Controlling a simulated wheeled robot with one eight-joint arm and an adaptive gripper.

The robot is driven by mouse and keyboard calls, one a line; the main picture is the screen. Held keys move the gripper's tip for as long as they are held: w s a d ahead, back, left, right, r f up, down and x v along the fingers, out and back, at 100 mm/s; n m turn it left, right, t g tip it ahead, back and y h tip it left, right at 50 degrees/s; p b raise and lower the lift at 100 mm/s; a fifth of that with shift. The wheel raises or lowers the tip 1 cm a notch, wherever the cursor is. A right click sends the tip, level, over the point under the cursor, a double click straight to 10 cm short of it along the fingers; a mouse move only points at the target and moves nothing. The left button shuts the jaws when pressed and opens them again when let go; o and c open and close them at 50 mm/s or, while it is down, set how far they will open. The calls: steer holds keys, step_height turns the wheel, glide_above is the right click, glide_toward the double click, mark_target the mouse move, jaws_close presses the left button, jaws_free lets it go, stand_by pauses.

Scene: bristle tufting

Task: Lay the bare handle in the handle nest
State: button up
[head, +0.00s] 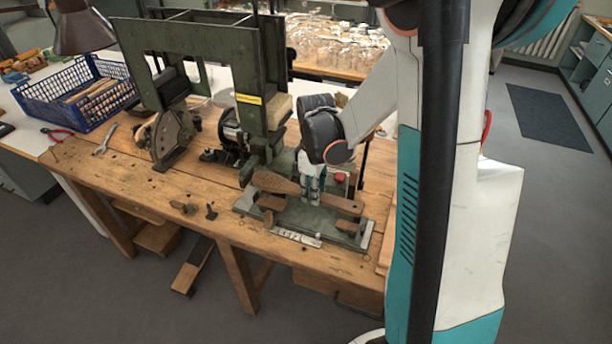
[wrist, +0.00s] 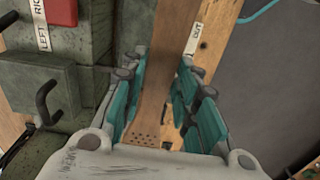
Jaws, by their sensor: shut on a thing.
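The bare handle (head: 275,183) is a brown wooden piece with a broad paddle end to the left and a narrower end to the right. My gripper (head: 312,192) points down and is shut on its middle. In the wrist view the handle (wrist: 166,65) runs between the teal fingers (wrist: 165,105), with small holes in its lower, wider part. The handle nest seems to be the grey-green plate (head: 325,228) with brown blocks (head: 271,203) under the handle. I cannot tell whether the handle touches the blocks. My fingers and the handle hide part of the plate.
The tall green machine frame (head: 190,38) stands just behind and left of the plate. A red button (head: 340,177) is behind the handle. A blue crate (head: 77,97), pliers (head: 57,134) and a wrench (head: 105,139) lie farther left.

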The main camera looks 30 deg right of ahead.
steer(key=shift+w+d, duration=0.2)
steer(key=shift+d, duration=0.35)
steer(key=shift+a+f+b, duration=0.1)
steer(key=shift+f+b, duration=1.65)
steer(key=shift+f, duration=0.6)
steer(key=shift+f+b, duration=0.7)
steer(key=shift+f, duration=0.15)
steer(key=shift+f+b, duration=1.15)
steer(key=shift+b, duration=0.1)
steer(key=o, duration=1.6)
steer(key=shift+r, duration=0.15)
steer(key=shift+r+p, duration=2.5)
steer(key=shift+r, duration=0.9)
